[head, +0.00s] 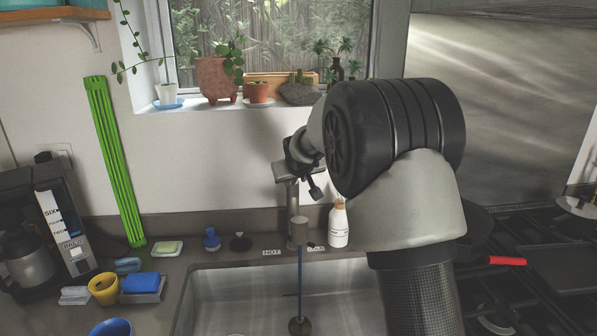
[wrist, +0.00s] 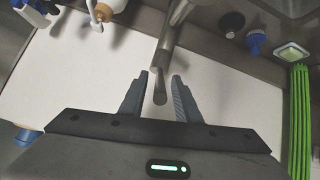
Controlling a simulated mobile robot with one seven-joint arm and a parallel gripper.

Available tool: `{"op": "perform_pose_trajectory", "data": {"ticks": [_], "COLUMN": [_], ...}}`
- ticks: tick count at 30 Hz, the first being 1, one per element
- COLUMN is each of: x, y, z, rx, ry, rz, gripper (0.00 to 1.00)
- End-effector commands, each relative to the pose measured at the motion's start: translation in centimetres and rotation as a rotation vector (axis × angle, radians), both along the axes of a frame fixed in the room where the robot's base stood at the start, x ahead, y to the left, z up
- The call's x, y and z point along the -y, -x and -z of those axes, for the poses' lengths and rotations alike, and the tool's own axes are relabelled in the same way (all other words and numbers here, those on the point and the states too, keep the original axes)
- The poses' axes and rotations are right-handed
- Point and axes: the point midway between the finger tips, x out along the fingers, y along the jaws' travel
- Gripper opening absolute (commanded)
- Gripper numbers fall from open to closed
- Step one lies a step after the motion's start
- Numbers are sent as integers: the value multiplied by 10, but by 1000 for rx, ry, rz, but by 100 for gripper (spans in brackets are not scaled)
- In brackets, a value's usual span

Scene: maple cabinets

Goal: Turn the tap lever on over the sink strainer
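The metal tap (head: 293,200) stands behind the sink basin (head: 240,285). In the wrist view a slim metal part of the tap, seemingly its lever (wrist: 161,88), ends between my fingertips. My gripper (wrist: 160,82) is open around it, with a gap visible on both sides. In the head view my gripper (head: 300,165) is at the top of the tap, partly hidden by my wrist. A dark round strainer (head: 300,326) lies in the basin under the spout. A thin blue-grey vertical line (head: 300,280) joins spout and strainer; I cannot tell whether it is water.
A white bottle (head: 338,225) stands just right of the tap. A blue brush (head: 211,240) and a dark stopper (head: 240,242) are to its left. Potted plants (head: 216,80) line the windowsill behind. Sponges and cups crowd the left counter; the stove (head: 540,290) is at right.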

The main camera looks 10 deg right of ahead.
Motion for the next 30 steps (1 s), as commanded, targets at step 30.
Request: {"op": "perform_pose_trajectory", "data": {"ticks": [30], "x": [-1], "y": [102], "z": [-86], "rx": [-1], "ry": [1], "rz": [1], "gripper": [30]}}
